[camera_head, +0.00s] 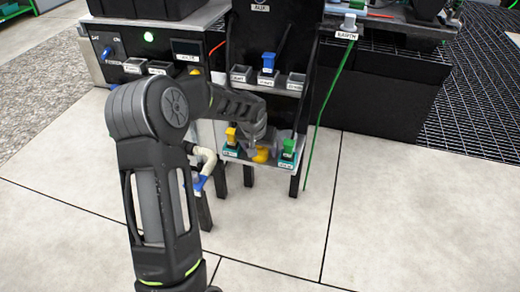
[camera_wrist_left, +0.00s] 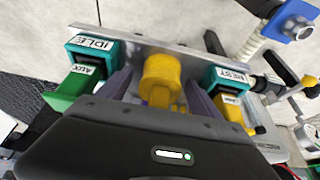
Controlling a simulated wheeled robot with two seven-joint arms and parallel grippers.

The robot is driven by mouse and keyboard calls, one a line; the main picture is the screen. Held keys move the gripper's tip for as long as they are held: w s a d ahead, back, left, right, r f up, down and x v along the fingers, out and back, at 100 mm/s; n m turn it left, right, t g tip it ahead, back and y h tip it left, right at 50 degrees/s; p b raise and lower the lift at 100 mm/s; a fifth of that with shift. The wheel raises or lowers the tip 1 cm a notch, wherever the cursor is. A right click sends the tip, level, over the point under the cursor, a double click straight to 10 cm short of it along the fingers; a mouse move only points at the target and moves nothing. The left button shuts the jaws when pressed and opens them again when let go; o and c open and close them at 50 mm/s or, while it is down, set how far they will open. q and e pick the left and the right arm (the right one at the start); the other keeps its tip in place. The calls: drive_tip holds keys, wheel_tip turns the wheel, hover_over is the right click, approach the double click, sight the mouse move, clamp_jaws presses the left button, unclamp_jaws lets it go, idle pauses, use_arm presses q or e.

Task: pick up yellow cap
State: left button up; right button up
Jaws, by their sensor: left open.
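The yellow cap (camera_head: 262,155) is at the low shelf (camera_head: 258,162), between two teal holders. In the left wrist view the cap (camera_wrist_left: 162,72) is in the middle, by the shelf's metal edge. My left gripper (camera_head: 259,146) is over the shelf at the cap. In the left wrist view its two greyish fingers (camera_wrist_left: 160,95) stand open, one on each side of the cap. I cannot tell whether they touch it. The cap's lower part is partly hidden by the gripper body. My right gripper is not in view.
A teal holder (camera_wrist_left: 93,48) labelled IDLE has a green plug (camera_wrist_left: 72,90) labelled AUX. The other teal holder (camera_wrist_left: 228,76) has a yellow plug (camera_wrist_left: 233,108). A white hose (camera_head: 208,158) with a blue fitting hangs left of the shelf. A green cable (camera_head: 328,100) hangs right.

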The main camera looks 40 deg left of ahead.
use_arm(q)
drive_tip(key=shift+c, duration=0.3)
drive_tip(key=c, duration=1.5)
